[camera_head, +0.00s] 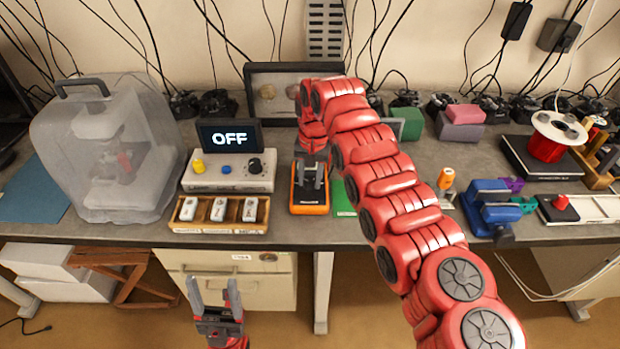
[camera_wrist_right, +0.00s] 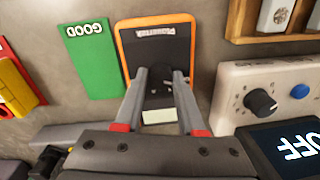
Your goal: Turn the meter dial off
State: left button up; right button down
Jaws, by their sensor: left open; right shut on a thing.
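The meter (camera_head: 310,209) is a black-faced device with an orange rim, lying flat on the bench right of the control box; it also shows in the right wrist view (camera_wrist_right: 158,48). My right gripper (camera_head: 310,172) reaches down over it from above. In the right wrist view its two fingers (camera_wrist_right: 160,75) close on the meter's dark dial, which is mostly hidden between them. The dial's pointer direction cannot be made out. My left gripper (camera_head: 215,288) is open and empty, low in front of the bench, away from the meter.
A screen (camera_head: 229,136) reading OFF stands behind a white control box (camera_head: 228,171) with knobs. A wooden tray (camera_head: 219,227) holds small modules. A green GOOD card (camera_wrist_right: 96,60) lies beside the meter.

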aim_at(310, 182)
jog(key=c, duration=0.5)
grip_release()
notch_tip(310, 182, up, 7)
jog(key=shift+f+b, duration=0.1)
jog(key=shift+b, duration=0.3)
jog(key=r+p, duration=0.2)
jog(key=r, duration=0.1)
jog(key=r+p, duration=0.3)
jog(key=r, duration=0.1)
jog(key=d+r+p, duration=0.1)
jog(key=r+p, duration=0.2)
jog(key=shift+s+r, duration=0.1)
jog(key=shift+r, duration=0.2)
jog(key=shift+f, duration=0.1)
